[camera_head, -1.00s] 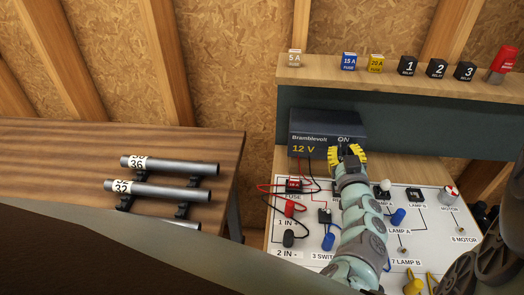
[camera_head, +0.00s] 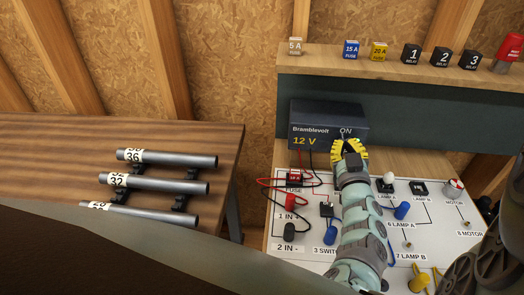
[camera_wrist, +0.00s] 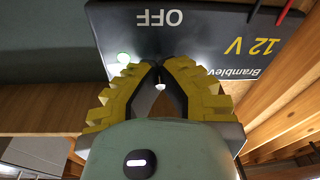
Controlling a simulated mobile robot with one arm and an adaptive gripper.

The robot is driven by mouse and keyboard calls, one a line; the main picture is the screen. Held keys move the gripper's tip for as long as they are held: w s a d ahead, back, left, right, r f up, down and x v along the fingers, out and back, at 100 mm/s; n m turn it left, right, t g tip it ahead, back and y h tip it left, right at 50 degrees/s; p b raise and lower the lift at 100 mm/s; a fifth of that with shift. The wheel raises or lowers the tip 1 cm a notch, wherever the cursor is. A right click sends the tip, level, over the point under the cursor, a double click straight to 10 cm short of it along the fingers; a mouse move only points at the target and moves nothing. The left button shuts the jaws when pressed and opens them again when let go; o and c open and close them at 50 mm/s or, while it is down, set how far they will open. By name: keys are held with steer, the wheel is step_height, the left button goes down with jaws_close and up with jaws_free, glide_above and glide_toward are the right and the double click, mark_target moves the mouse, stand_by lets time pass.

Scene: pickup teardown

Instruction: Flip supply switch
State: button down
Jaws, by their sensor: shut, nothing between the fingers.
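The supply is a dark box (camera_head: 308,115) marked Bramblevolt and 12 V, standing at the back of the board, with ON printed near its right end. In the wrist view the supply (camera_wrist: 205,50) appears upside down, with OFF printed on it and a lit, pale green lamp (camera_wrist: 123,58). My gripper (camera_head: 350,144) has yellow ridged fingers and is at the supply's front, below the ON mark. In the wrist view my gripper (camera_wrist: 160,66) is shut, its tips meeting against or just before the face. A small bright spot shows between the fingers; I cannot make out the switch lever or its position.
A white circuit board (camera_head: 280,255) with wires, plugs and lamps lies below my arm. A shelf (camera_head: 310,61) above carries fuses, relays and a red block (camera_head: 508,52). A wooden table (camera_head: 50,150) with metal tubes stands left.

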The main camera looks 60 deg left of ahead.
steer(key=shift+r, duration=0.15)
steer(key=c, duration=1.1)
jaws_free()
